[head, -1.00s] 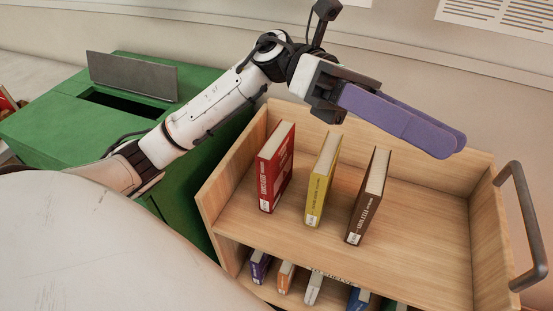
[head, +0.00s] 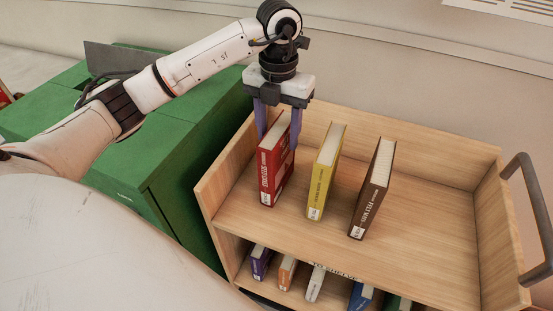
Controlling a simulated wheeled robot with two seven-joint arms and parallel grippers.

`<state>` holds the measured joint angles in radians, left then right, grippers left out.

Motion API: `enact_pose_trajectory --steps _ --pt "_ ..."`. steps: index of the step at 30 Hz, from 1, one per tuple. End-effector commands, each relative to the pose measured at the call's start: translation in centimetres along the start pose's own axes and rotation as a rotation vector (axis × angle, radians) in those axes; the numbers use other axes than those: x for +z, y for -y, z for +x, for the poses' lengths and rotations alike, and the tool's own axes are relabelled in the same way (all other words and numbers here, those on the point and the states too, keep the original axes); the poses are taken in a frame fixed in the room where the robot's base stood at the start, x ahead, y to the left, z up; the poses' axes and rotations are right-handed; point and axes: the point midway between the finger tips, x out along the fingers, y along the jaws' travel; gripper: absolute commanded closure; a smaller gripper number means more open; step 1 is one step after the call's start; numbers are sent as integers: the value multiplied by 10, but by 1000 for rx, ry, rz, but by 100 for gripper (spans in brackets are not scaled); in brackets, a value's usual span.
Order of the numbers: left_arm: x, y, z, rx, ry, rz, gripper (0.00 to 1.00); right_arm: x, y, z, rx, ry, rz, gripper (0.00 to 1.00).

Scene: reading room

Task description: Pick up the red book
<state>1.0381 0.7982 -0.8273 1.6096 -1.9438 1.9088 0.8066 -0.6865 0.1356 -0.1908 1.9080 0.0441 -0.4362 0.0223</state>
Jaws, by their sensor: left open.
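The red book (head: 273,167) stands upright at the left end of the cart's top shelf. My left gripper (head: 276,132) points down over it, with one purple finger on the left side of the book and the other on its right side. The jaws are open around the upper part of the book, and I cannot tell whether either finger touches it. The book's lower spine and white label are in plain view. My right gripper is not in view.
A yellow book (head: 322,178) and a brown book (head: 370,195) stand to the right on the wooden cart (head: 425,225). Several books fill the lower shelf. A green box (head: 185,165) stands left of the cart. A grey handle (head: 532,220) is at the right. The top shelf's right part is clear.

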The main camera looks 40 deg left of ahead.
Motion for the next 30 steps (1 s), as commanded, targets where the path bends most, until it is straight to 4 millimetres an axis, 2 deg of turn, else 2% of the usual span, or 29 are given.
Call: enact_pose_trajectory --steps 8,15,24,26,30 --pt "-2 0 25 -1 -3 1 50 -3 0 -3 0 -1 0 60" --pt "-3 0 60 -3 -3 2 50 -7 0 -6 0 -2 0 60" --pt "-2 1 67 -3 1 2 50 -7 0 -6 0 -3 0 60" --pt "-2 1 67 -3 1 3 57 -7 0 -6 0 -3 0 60" --pt "-2 1 67 -3 1 3 80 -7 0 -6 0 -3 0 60"
